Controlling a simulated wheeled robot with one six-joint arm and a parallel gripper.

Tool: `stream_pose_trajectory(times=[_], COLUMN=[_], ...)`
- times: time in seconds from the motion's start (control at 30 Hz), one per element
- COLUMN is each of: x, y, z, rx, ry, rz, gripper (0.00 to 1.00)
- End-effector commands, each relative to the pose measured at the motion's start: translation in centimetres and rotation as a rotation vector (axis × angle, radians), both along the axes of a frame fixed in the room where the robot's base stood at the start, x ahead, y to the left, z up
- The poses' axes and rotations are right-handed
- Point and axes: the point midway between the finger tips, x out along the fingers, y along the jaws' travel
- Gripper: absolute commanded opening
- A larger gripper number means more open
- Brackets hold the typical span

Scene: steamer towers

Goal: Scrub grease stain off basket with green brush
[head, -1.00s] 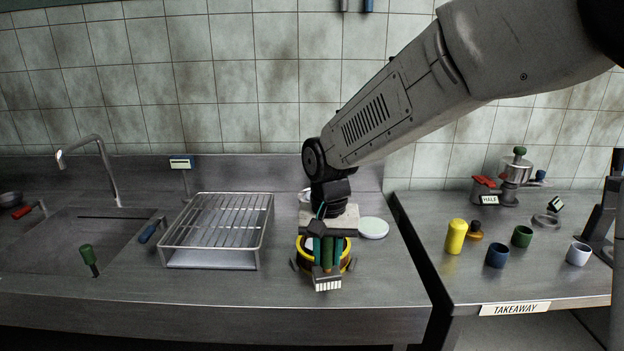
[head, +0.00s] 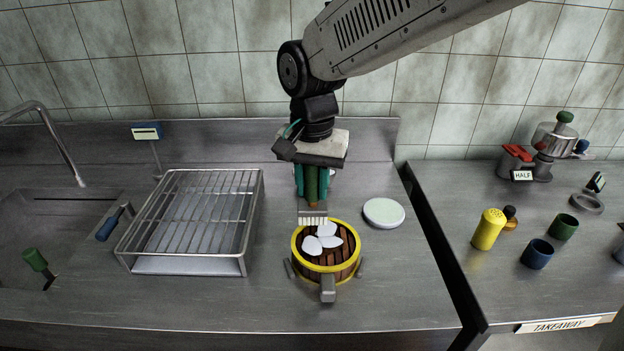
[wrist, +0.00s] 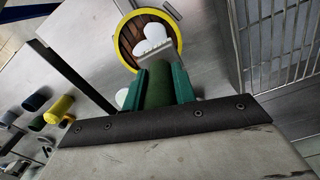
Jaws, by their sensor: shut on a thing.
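The basket (head: 326,276) is a round steamer with a yellow rim and brown slats, standing on the counter with several white pieces inside. It also shows in the wrist view (wrist: 126,48). My gripper (head: 312,190) is shut on the green brush (head: 312,216), which hangs bristles down. The pale bristles appear at or just above the basket's back rim; I cannot tell whether they touch it. In the wrist view, the brush's green handle (wrist: 159,86) lies between the green fingers. I cannot make out a grease stain on the visible basket surface.
Small grey blocks (head: 328,289) stand around the basket. A wire rack (head: 247,225) is to its left and a pale round lid (head: 384,213) to its right. A sink (head: 60,205) lies far left. A gap separates the takeaway counter (head: 485,285), with several cups and a yellow shaker (head: 488,230).

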Motion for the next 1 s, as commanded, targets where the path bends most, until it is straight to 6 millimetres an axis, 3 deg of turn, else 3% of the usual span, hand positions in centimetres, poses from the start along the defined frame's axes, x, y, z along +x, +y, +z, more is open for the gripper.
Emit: stream_pose_trajectory(times=[0.27,0.6,1.0], x=[-0.1,-0.2,-0.1], y=[0.1,0.1,0.1], z=[-0.9,-4.9,-5.1], rx=[-0.001,-0.001,0.000], ry=[0.001,0.003,-0.001], rz=[0.002,0.002,0.002], gripper=[0.00,0.00,0.00])
